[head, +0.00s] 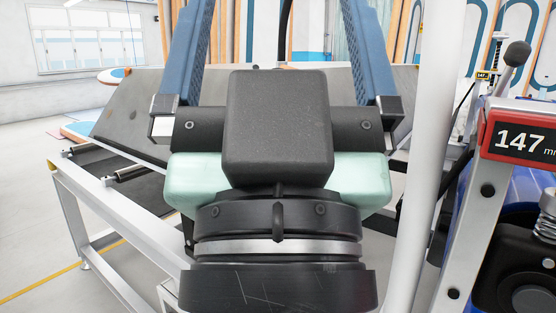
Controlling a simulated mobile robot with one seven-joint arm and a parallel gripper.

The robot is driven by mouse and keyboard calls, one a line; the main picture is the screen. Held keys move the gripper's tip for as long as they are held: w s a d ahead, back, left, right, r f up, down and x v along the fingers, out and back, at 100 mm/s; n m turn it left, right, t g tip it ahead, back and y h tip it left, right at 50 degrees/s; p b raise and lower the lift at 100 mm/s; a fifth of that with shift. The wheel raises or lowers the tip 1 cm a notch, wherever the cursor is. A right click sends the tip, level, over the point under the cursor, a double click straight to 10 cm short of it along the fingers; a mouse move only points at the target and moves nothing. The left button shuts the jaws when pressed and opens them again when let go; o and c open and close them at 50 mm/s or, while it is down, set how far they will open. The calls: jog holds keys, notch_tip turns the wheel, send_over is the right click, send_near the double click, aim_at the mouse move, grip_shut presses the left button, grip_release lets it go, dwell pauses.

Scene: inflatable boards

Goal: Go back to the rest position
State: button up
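My gripper (278,40) fills the middle of the head view, close to the camera and pointing away from it. Its two blue fingers stand wide apart and run out of the top edge, so their tips are hidden. The black wrist and housing hide much of what lies behind.
A grey work surface (130,110) on a white frame (120,215) with rollers stands behind and left. A white post (432,150) rises close on the right, beside a blue machine with a red "147 mm" display (520,138).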

notch_tip(320, 180, up, 20)
jog(key=p, duration=1.8)
jog(key=shift+r, duration=0.15)
